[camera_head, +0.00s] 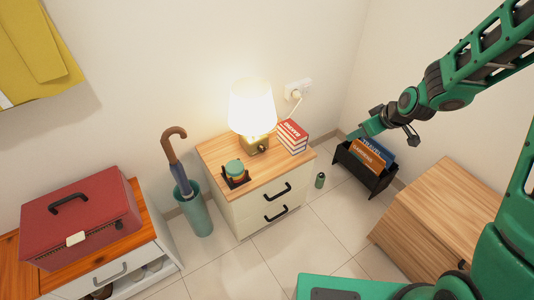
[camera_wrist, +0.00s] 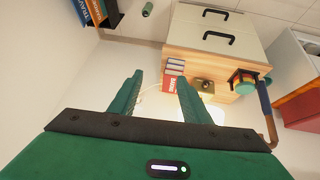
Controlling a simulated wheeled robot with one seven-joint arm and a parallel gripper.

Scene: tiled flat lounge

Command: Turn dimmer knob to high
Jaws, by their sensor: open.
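A lit table lamp with a white shade (camera_head: 252,106) stands on the wooden-topped cabinet (camera_head: 218,149). Its brass-coloured base (camera_head: 250,144) bears a small dark round part (camera_head: 263,148) on the front, which looks like the dimmer knob; it is too small to read its setting. In the wrist view the base (camera_wrist: 204,86) shows just beyond the right fingertip, and the shade (camera_wrist: 213,113) is partly hidden behind the right finger. My gripper (camera_head: 358,132) is open and empty, in the air to the right of the cabinet, apart from the lamp. Its spread fingers show in the wrist view (camera_wrist: 161,80).
Red and white books (camera_head: 292,136) lie right of the lamp; a green-lidded jar in a dark holder (camera_head: 235,170) stands in front. A cord runs to a wall socket (camera_head: 298,91). A black book rack (camera_head: 364,172), an umbrella stand (camera_head: 196,212) and a wooden cabinet (camera_head: 450,205) stand around.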

